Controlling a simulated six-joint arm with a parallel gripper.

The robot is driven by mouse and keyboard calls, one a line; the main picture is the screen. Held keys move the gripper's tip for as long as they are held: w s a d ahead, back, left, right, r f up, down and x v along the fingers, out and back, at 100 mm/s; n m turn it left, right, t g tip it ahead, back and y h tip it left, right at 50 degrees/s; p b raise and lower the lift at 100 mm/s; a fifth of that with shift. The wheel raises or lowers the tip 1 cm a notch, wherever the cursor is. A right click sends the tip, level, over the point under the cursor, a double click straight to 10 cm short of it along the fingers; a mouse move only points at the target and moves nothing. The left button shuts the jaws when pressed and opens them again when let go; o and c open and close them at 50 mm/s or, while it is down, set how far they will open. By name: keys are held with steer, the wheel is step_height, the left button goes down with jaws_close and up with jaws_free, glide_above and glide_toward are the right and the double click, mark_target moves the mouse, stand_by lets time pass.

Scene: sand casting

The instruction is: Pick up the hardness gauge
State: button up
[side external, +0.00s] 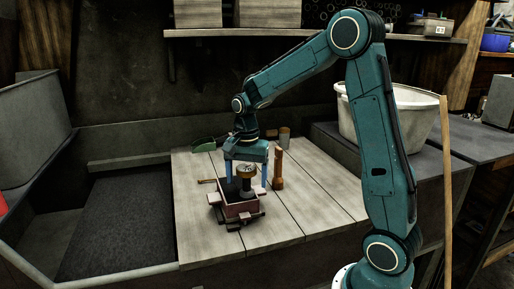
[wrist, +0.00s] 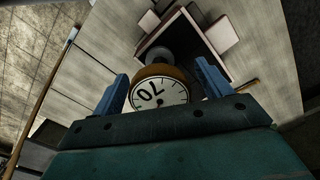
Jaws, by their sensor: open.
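The hardness gauge (side external: 247,171) has a round dial on a brass-brown body. It stands over the dark red casting box on the bench. In the wrist view the gauge (wrist: 158,92) shows its white dial face with dark markings, and a grey lower part reaches toward the box. My gripper (side external: 246,177) points down with its blue fingers apart on both sides of the gauge. In the wrist view the open fingers of my gripper (wrist: 161,84) flank the dial, with gaps visible. I cannot tell whether the gauge's foot touches the box's contents.
The dark red box (side external: 240,211) stands on the pale plank bench (side external: 312,212). A brown wooden tool (side external: 278,170) stands upright close behind the gripper. The bench's front right is clear.

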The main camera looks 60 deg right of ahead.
steer(key=shift+f, duration=0.75)
steer(key=c, duration=1.4)
steer(key=shift+r, duration=0.15)
step_height(320, 180, up, 20)
steer(key=shift+f, duration=0.1)
steer(key=o, duration=0.5)
steer(key=shift+c, duration=0.4)
